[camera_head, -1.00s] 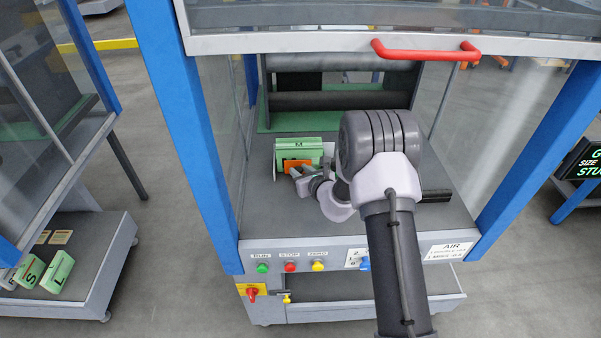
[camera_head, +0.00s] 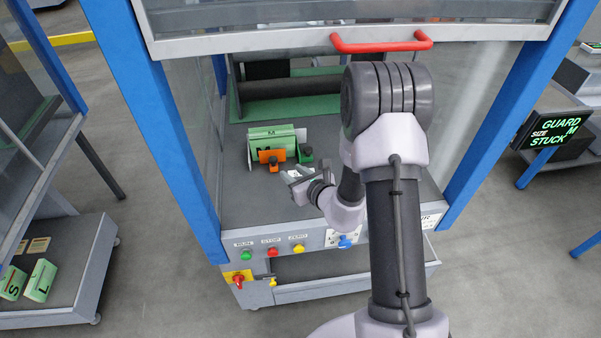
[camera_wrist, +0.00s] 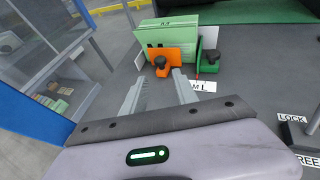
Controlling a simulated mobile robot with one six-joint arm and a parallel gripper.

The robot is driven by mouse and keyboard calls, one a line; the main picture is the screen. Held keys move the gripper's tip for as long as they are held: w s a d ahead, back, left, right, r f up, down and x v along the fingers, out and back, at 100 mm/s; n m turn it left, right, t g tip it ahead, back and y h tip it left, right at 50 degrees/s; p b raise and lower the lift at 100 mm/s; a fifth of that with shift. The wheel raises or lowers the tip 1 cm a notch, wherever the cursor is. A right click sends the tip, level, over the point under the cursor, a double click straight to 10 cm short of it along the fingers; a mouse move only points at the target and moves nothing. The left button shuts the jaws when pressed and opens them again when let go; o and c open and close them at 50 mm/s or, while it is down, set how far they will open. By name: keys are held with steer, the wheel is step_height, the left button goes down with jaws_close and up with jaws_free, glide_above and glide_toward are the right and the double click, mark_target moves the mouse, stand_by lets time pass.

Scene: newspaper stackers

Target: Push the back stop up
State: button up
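A green block marked M (camera_head: 277,140) stands upright on the grey deck of the machine, in front of the rollers. An orange plate with a black knob (camera_head: 272,156) is at its front face. A green bracket with a black knob (camera_head: 305,154) is at its right end. I cannot tell by a label which piece is the back stop. In the wrist view the orange plate (camera_wrist: 163,60) and green bracket (camera_wrist: 208,58) lie beyond my fingertips. My gripper (camera_wrist: 158,82) is open and empty, in front of the orange plate and apart from it; it also shows in the head view (camera_head: 289,176).
A raised guard with a red handle (camera_head: 381,46) hangs above the opening. Colored buttons (camera_head: 272,252) line the front panel. Blue posts stand at both sides. A white M L label (camera_wrist: 200,87) lies on the deck. A screen (camera_head: 556,133) reads GUARD SIZE M STUCK.

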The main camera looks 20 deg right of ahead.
steer(key=v, duration=0.4)
steer(key=shift+s+d+r, duration=0.1)
steer(key=shift+s, duration=0.2)
